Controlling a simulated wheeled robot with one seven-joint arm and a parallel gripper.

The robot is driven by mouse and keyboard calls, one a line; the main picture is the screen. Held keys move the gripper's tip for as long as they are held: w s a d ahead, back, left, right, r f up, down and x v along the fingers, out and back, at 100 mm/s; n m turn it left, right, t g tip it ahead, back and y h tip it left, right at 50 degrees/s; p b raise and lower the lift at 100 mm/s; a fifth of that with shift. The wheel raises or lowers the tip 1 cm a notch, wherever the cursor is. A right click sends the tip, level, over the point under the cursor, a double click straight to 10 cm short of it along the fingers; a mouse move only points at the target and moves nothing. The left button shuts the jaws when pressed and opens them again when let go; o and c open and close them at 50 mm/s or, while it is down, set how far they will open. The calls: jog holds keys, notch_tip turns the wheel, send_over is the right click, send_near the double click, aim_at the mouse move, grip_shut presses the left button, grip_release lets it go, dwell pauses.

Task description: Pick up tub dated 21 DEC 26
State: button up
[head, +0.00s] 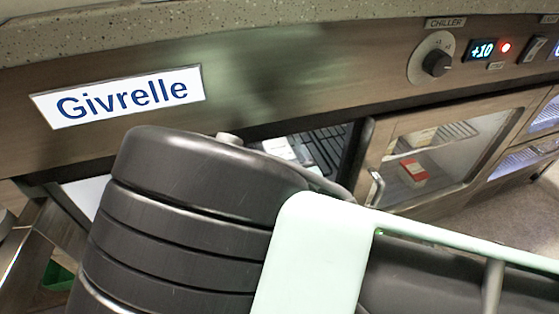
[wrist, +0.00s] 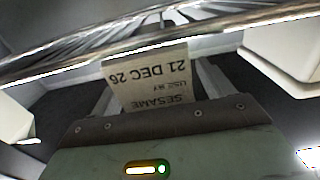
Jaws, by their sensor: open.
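A pale tub (wrist: 150,72) with a label reading "SESAME", "USE BY" and "21 DEC 26" shows upside down in the wrist view. My gripper (wrist: 158,88) is open, with one finger on each side of the labelled face. I cannot tell whether the fingers touch the tub. A metal wire bar crosses the view and hides part of the tub. In the head view my arm covers the gripper, and I cannot make out the label.
A white container (wrist: 285,52) stands to the right in the wrist view, with another pale one (wrist: 14,118) at the left edge. In the head view an open chiller bay (head: 330,148) lies beside a glass door (head: 455,145); a red-and-white box (head: 412,172) is behind the glass.

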jog(key=shift+w+a, duration=0.15)
jog(key=shift+w, duration=0.3)
jog(key=shift+r, duration=0.1)
jog(key=c, duration=1.3)
jog(key=shift+o, duration=0.2)
